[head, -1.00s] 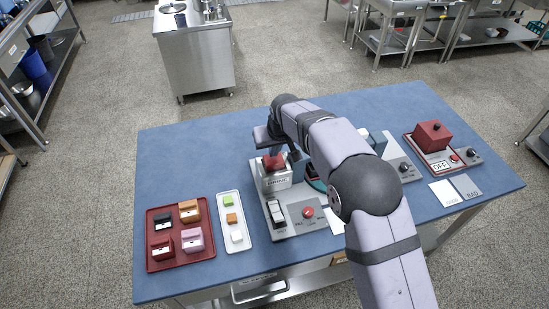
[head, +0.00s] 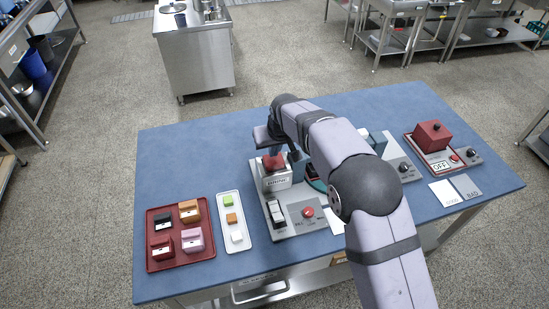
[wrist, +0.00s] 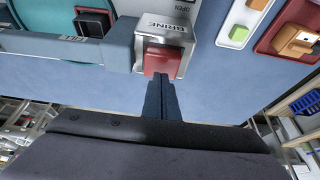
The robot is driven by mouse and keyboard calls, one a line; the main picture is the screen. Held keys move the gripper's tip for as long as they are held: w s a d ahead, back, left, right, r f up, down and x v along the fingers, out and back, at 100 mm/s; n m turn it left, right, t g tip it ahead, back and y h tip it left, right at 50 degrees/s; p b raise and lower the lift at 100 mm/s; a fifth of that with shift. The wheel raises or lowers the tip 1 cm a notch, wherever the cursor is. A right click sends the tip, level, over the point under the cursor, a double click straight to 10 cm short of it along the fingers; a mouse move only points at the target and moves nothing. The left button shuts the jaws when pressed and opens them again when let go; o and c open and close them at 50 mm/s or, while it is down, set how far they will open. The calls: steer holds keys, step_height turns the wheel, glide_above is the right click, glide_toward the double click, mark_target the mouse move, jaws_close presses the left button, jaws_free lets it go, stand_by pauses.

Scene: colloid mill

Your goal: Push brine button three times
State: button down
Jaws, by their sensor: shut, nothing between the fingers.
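The brine button is a red block (head: 274,164) on a grey housing marked BRINE (head: 277,184), left of my arm on the machine's base plate. In the wrist view the red button (wrist: 160,62) sits below the BRINE label, which appears upside down. My gripper (wrist: 160,80) is shut and empty. Its fingertips are at the near edge of the red button in the wrist view; I cannot tell whether they touch it. In the head view my wrist is just above and behind the button, and the fingertips are mostly hidden.
A red tray (head: 151,235) with several coloured containers and a white tray (head: 243,249) with small blocks lie to the left. A round red button (head: 308,212) and a switch (head: 276,213) are in front. A red-topped device (head: 432,136) stands at the right.

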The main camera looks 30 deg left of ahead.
mark_target(274, 160)
steer(key=shift+f+b, duration=0.9)
steer(key=shift+f, duration=0.65)
stand_by(0.5)
steer(key=shift+r, duration=0.15)
stand_by(0.4)
steer(key=shift+r+p, duration=2.8)
steer(key=shift+r, duration=0.9)
steer(key=shift+r, duration=0.1)
step_height(274, 160, up, 2)
steer(key=p, duration=0.5)
steer(key=shift+f, duration=0.25)
steer(key=shift+f+b, duration=2)
steer(key=shift+f, duration=1.15)
